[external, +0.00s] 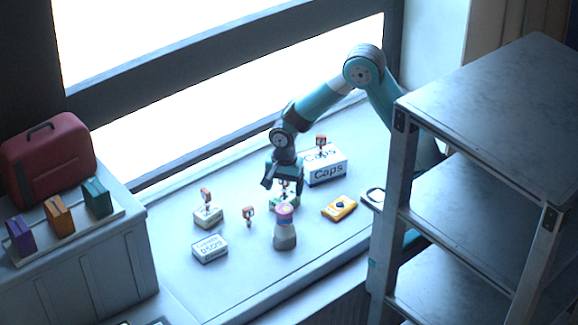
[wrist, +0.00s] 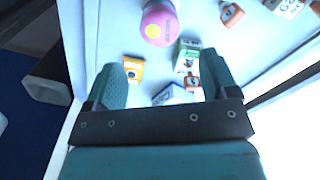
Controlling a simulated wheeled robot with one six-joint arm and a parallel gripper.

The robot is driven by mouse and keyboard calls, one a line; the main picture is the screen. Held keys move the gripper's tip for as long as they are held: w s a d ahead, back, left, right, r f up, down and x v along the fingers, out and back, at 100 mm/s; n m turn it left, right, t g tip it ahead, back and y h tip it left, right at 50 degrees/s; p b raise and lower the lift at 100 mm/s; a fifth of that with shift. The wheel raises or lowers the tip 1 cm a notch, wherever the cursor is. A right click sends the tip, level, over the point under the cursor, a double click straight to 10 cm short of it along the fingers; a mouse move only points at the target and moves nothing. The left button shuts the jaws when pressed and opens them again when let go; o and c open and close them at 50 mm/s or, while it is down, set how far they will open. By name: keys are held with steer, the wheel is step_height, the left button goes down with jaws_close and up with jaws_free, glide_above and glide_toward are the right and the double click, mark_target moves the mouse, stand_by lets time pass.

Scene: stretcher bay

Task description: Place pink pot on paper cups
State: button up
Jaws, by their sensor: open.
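The pink pot (external: 286,211) sits on top of a pale, tapered stack that looks like the paper cups (external: 285,238); it appears upright. In the wrist view the pink pot (wrist: 150,32) shows from above at the top, with a yellow round patch on it. The cups are mostly hidden there beneath the pot. My gripper (external: 283,188) is open and empty, just behind and above the pot in the external view. In the wrist view the open fingers (wrist: 162,65) are apart from the pot, which lies beyond their tips.
A green-and-white box (wrist: 187,54) lies beyond my fingers. A yellow device (external: 339,208) and white "Caps" box (external: 327,172) stand to the right. White boxes (external: 210,249) and small orange-topped items (external: 248,214) stand left. A metal shelf (external: 490,90) rises at right.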

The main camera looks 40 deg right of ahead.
steer(key=s+d+r+n+y, duration=0.2)
steer(key=s+d+r+n, duration=0.1)
steer(key=s+r+n, duration=0.4)
steer(key=s+d+r+n+y, duration=0.2)
steer(key=s+d+r+n, duration=0.2)
steer(key=s+n, duration=0.5)
step_height(320, 180, up, 3)
steer(key=shift+d+f+n, duration=0.15)
steer(key=shift+n, duration=1.05)
steer(key=shift+s, duration=0.1)
